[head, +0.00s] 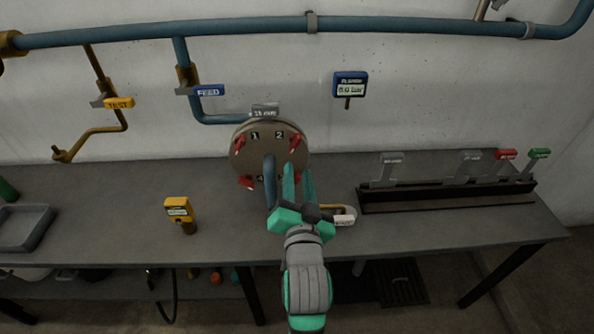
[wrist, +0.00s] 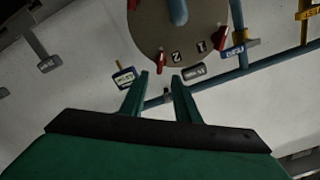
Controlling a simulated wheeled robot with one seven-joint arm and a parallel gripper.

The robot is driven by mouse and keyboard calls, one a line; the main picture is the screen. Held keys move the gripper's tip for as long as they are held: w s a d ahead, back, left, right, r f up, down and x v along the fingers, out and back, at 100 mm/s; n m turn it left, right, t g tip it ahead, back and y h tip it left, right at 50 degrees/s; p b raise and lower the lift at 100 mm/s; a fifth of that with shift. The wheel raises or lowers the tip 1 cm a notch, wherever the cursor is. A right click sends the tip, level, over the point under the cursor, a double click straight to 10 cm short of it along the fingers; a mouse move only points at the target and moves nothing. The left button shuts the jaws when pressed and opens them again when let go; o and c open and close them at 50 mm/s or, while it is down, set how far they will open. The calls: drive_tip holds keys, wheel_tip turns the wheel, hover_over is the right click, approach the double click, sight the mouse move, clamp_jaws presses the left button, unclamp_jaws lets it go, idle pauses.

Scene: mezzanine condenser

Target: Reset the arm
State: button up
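My gripper (head: 298,186) is green, at the end of my grey and green arm, in the middle of the head view. It reaches up over the bench in front of a round valve plate (head: 291,128) with red handles and numbers. In the wrist view my gripper (wrist: 161,78) has its two fingers apart, with nothing seen between them. The round plate (wrist: 150,30) is beyond the fingertips at the top of that view. Whether the fingers touch the plate cannot be told from the head view.
The grey bench (head: 110,185) runs along the wall. A yellow meter (head: 179,211) stands left of my gripper, a grey tray (head: 24,228) at far left. A rack (head: 450,196) with several tagged pieces is at right. Blue pipes (head: 240,27) cross the wall. The bench's front middle is fairly clear.

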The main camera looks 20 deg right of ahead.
idle(0.4)
drive_tip(key=s+a+f+n+y, duration=0.1)
drive_tip(key=s+a+f+n, duration=0.15)
drive_tip(key=s+f, duration=0.3)
drive_tip(key=s+a+f+n+g+y, duration=0.1)
drive_tip(key=s+a+f, duration=0.3)
drive_tip(key=f, duration=0.3)
drive_tip(key=s+a+f+n+y, duration=0.1)
drive_tip(key=s+a+f+n, duration=0.2)
drive_tip(key=f, duration=0.4)
drive_tip(key=s+a+f+n, duration=0.1)
drive_tip(key=s+a, duration=0.1)
drive_tip(key=s, duration=0.5)
drive_tip(key=s+a+f+n+y, duration=0.1)
drive_tip(key=s+a+f, duration=0.1)
drive_tip(key=s, duration=0.6)
drive_tip(key=s+a+f+n+g+y, duration=0.1)
drive_tip(key=s+a+f, duration=0.1)
drive_tip(key=s, duration=0.6)
drive_tip(key=shift+a, duration=0.75)
drive_tip(key=shift+w, duration=0.2)
drive_tip(key=shift+s, duration=0.1)
